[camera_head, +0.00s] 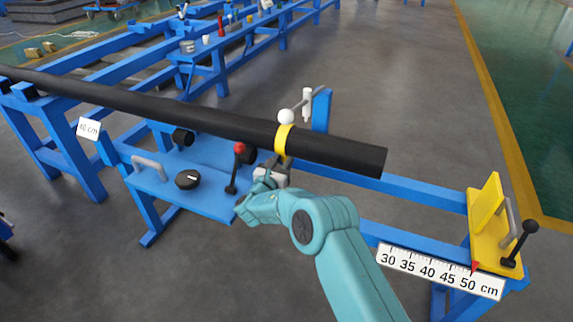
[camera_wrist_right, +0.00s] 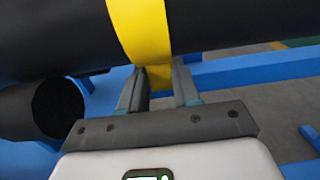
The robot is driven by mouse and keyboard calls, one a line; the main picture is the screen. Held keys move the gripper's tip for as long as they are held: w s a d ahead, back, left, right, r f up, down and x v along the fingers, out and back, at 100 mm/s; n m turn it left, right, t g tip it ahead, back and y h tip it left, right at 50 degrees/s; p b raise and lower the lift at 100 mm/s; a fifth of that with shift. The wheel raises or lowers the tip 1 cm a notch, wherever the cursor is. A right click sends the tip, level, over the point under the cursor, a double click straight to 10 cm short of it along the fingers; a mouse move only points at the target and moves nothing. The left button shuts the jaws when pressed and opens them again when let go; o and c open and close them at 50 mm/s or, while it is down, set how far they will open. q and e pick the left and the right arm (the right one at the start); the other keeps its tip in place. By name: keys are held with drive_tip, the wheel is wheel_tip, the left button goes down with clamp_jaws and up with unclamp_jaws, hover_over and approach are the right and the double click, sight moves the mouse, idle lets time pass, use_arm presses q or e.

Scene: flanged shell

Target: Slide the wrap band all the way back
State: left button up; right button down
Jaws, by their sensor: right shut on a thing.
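The yellow wrap band (camera_head: 283,139) is looped around the long black pipe (camera_head: 200,118), a short way in from the pipe's right end. My right gripper (camera_head: 268,172) is at the near lower side of the band. In the right wrist view the yellow band (camera_wrist_right: 142,30) runs down across the pipe (camera_wrist_right: 230,20), and its lower tab sits between the two fingers of my right gripper (camera_wrist_right: 160,85), which is shut on it. A white ball (camera_head: 286,116) shows just above the band. My left gripper is not in view.
A blue frame carries the pipe. Its panel (camera_head: 210,185) has a black knob (camera_head: 188,179) and a red-tipped lever (camera_head: 239,149). A yellow stop plate (camera_head: 486,205) and a ruler (camera_head: 440,272) with a red pointer are at the right. A roller (camera_wrist_right: 58,107) is beside the gripper.

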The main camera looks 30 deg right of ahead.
drive_tip(key=c, duration=0.8)
unclamp_jaws()
drive_tip(key=p+v, duration=0.3)
drive_tip(key=v, duration=1.3)
drive_tip(key=shift+s, duration=0.15)
drive_tip(key=shift+a, duration=0.1)
